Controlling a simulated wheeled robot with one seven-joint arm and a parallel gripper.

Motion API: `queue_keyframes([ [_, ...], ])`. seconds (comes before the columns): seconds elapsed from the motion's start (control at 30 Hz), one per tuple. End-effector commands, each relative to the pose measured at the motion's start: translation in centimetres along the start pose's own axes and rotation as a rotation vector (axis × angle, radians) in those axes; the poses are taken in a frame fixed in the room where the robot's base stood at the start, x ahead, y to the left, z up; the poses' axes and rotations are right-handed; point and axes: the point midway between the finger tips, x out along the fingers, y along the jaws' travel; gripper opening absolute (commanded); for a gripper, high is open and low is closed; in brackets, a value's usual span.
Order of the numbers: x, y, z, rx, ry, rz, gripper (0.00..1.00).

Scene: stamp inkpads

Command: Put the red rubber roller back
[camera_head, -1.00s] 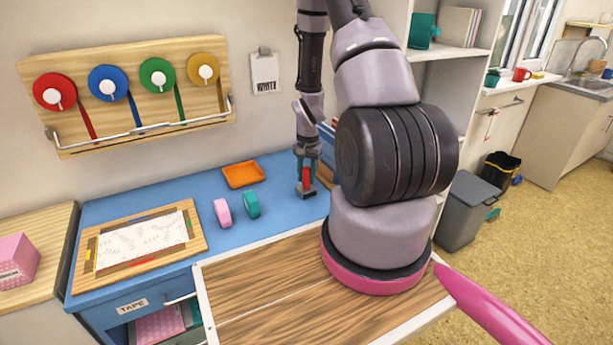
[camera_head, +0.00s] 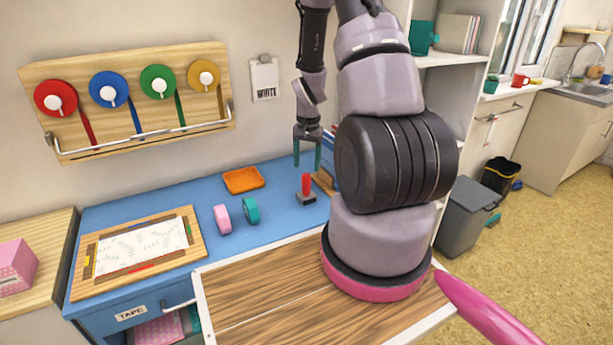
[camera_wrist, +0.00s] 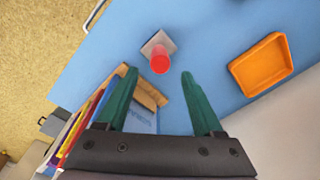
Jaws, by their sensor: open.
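The red rubber roller (camera_head: 306,184) stands upright on a small grey base (camera_head: 306,199) on the blue desk, to the right of the orange tray. My gripper (camera_head: 308,158) is open and empty above it, with its green fingers pointing down and apart from it. In the wrist view the roller's red top (camera_wrist: 160,62) and grey base (camera_wrist: 158,44) show just beyond the open fingertips of my gripper (camera_wrist: 158,74). Nothing is between the fingers.
An orange tray (camera_head: 243,180) lies on the blue desk (camera_head: 280,210). Pink (camera_head: 222,219) and teal (camera_head: 251,210) tape rolls stand near it. A wooden holder with coloured folders (camera_wrist: 95,110) is close beside my gripper. A framed paper board (camera_head: 140,250) lies at left.

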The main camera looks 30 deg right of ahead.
Motion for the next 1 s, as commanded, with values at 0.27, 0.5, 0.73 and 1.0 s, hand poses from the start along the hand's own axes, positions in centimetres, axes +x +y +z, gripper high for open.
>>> queue_keyframes([
  [0.27, -3.8, 0.0, 0.0, 0.0, 0.001, 0.0, 0.68],
  [0.5, -5.2, -0.2, 0.1, -0.007, 0.008, -0.008, 0.68],
  [0.73, -14.6, -2.1, 1.8, -0.076, 0.085, -0.092, 0.68],
  [1.0, -27.4, -2.4, 7.8, -0.201, 0.194, -0.228, 0.68],
])
